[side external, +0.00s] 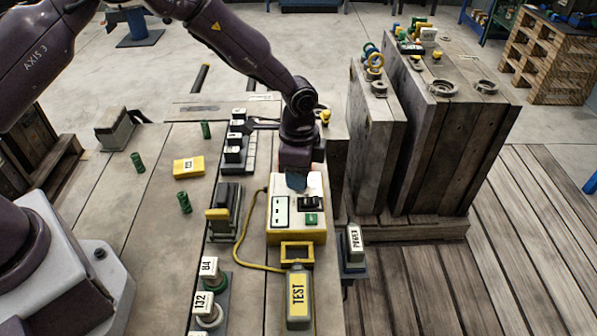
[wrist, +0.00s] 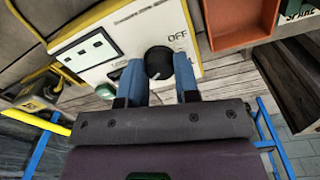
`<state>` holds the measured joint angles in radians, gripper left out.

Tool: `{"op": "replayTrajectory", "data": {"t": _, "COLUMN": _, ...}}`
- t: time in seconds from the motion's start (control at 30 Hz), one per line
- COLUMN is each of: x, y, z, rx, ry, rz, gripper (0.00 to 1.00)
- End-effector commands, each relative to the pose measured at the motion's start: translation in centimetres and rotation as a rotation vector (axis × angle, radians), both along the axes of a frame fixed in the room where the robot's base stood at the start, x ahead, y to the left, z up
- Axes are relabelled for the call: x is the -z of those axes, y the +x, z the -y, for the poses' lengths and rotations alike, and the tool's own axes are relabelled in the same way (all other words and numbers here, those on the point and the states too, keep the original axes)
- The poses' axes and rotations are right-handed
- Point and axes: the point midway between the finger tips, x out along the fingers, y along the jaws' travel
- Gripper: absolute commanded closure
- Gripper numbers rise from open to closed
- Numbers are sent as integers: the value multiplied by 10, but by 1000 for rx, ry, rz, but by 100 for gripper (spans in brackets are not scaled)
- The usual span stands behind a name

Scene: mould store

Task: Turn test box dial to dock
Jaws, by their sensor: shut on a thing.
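The test box (side external: 285,238) is a white-topped box with a yellow lower edge, standing on the bench; its white face also shows in the wrist view (wrist: 115,37). Its dial (wrist: 159,62) is a round black knob with a light pointer mark, beside the printed word OFF. Other lettering is partly covered by a finger, and I cannot read which position the pointer marks. My gripper (wrist: 157,75) has its blue fingers on both sides of the dial, shut on it. In the side view my gripper (side external: 297,182) is over the box's far end and hides the dial.
A yellow cable (side external: 239,262) loops left of the box to a grey TEST unit (side external: 299,312). A POWER-labelled block (side external: 354,243) stands right of the box. Tall grey mould blocks (side external: 440,140) rise close on the right.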

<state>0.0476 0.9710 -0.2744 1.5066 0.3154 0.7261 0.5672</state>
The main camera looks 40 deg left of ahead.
Motion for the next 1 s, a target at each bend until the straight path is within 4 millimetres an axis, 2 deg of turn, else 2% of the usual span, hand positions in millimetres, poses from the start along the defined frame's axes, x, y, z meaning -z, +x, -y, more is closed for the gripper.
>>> {"op": "replayTrajectory", "data": {"t": 0.5, "x": -1, "y": 0, "z": 0, "rx": 448, "ry": 1, "rz": -1, "gripper": 94}}
{"op": "replayTrajectory", "data": {"t": 0.7, "x": -1, "y": 0, "z": 0, "rx": 558, "ry": 0, "rz": -2, "gripper": 94}}
{"op": "replayTrajectory", "data": {"t": 1.0, "x": -1, "y": 0, "z": 0, "rx": 635, "ry": 2, "rz": -2, "gripper": 94}}
